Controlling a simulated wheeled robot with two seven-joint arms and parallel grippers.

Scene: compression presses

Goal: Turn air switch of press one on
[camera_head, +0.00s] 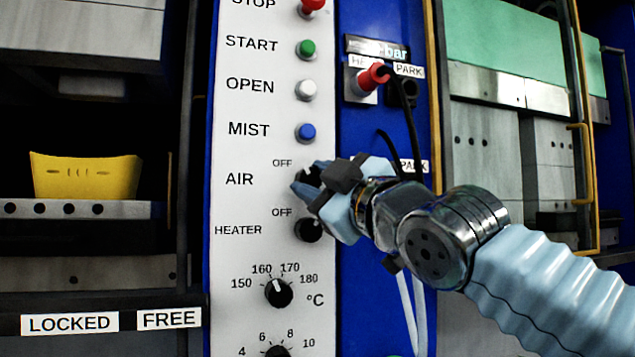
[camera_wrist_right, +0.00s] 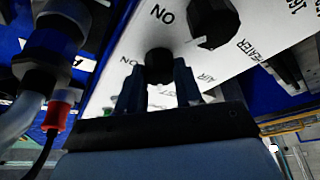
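Press one's white control panel (camera_head: 230,270) carries a column of controls, with the AIR label (camera_head: 239,179) beside a dark rotary switch. An OFF mark is above left of this AIR switch. My right gripper (camera_head: 303,183) reaches in from the right and covers most of it in the head view. In the right wrist view the black AIR switch (camera_wrist_right: 159,65) shows between the two fingertips of my right gripper (camera_wrist_right: 158,82), one finger on each side. Whether the fingers touch it is unclear. The switch's setting cannot be read. My left gripper is not in view.
The black HEATER knob (camera_head: 308,229) is just below my right gripper, and the blue MIST button (camera_head: 306,132) is above it. A red connector (camera_head: 373,77) with a black cable is to the upper right. A yellow part (camera_head: 87,176) lies in the press at left.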

